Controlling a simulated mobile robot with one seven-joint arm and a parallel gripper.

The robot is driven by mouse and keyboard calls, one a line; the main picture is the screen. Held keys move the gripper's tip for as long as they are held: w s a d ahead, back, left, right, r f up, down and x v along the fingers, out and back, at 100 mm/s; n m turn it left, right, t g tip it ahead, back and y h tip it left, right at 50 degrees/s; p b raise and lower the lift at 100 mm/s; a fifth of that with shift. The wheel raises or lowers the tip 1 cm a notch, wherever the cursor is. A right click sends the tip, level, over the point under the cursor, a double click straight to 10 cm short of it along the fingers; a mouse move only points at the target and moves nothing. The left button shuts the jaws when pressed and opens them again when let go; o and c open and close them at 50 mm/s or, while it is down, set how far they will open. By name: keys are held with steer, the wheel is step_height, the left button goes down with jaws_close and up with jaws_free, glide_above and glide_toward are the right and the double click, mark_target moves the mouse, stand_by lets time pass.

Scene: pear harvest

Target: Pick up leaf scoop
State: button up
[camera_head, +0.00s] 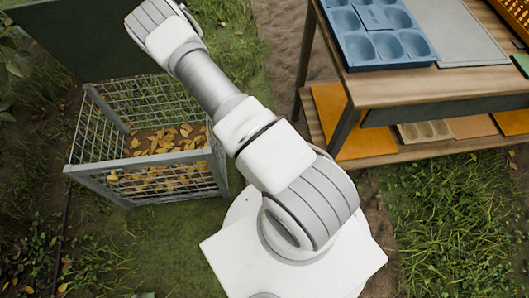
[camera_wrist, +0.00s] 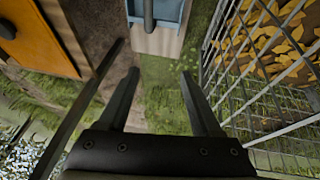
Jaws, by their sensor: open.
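In the wrist view, a blue object with a dark handle (camera_wrist: 148,14), which looks like the leaf scoop (camera_wrist: 172,12), rests on a pale block or stand at the top edge. It is cut off by the frame, so its full shape is hidden. My gripper (camera_wrist: 160,74) is open and empty, its two dark fingers apart over grass. The scoop lies ahead of the fingertips and is not between them. In the head view my arm reaches to the upper left, and neither the gripper nor the scoop shows there.
A wire mesh bin (camera_head: 88,170) with yellow leaves stands left of my arm; its mesh (camera_wrist: 245,85) is close right of my fingers in the wrist view. A wooden table (camera_head: 385,95) with a blue moulded tray (camera_head: 385,62) stands at the right. Grass lies between.

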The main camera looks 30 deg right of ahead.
steer(key=s+d+f+b, duration=0.15)
steer(key=s+f, duration=0.25)
steer(key=f, duration=0.5)
steer(key=shift+s+d+r+b+x, duration=0.1)
steer(key=shift+d+b+x, duration=0.15)
steer(key=shift+b+x, duration=1.75)
steer(key=shift+s+d+r+b+x, duration=0.1)
steer(key=shift+d+b+x, duration=0.2)
steer(key=shift+x, duration=3.35)
steer(key=shift+d+b+x, duration=0.25)
steer(key=shift+b+x, duration=0.9)
steer(key=shift+x, duration=1.7)
jaws_close()
steer(key=shift+r, duration=0.1)
